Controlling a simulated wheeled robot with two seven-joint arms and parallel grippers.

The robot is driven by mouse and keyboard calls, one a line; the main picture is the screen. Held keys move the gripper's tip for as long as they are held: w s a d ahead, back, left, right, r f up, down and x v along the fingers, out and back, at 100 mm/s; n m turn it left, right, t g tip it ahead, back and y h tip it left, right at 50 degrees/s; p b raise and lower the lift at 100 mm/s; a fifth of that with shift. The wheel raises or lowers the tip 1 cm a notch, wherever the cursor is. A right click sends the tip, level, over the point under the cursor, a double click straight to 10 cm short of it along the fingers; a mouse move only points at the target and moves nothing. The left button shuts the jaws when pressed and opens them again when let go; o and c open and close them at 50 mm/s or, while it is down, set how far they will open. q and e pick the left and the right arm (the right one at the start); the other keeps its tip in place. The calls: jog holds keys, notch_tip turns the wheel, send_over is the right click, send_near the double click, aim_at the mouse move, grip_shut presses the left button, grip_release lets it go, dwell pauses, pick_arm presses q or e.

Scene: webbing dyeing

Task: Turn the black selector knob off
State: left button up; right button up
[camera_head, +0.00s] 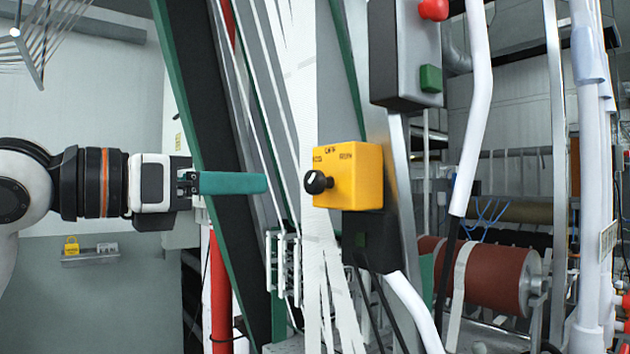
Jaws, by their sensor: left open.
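The black selector knob (317,181) sticks out from the front left of a yellow box (362,178). A light pointer mark shows on the knob, and small dark lettering is printed above it. My left gripper (262,183) comes in from the left at about the knob's height. Its teal fingers point right towards the knob, with a visible gap between fingertips and knob. The fingers overlap in this side-on view, and nothing is seen between them. The left gripper is open. My right gripper is not in view.
A grey box with a red button (433,9) and a green button (431,78) hangs above right. White webbing strips (318,250) run down behind the knob. A slanted green-and-black frame (215,130) stands behind my gripper. A red-brown roll (490,275) lies at right.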

aim_at(309, 184)
pick_arm(q)
jog(key=p+x, duration=0.3)
jog(key=x, duration=0.6)
jog(key=shift+w+d+r, duration=0.1)
jog(key=shift+w+d, duration=0.05)
jog(key=shift+d, duration=0.1)
jog(key=shift+w+d+p, duration=0.3)
jog(key=shift+d+p, duration=0.05)
jog(key=shift+d, duration=0.05)
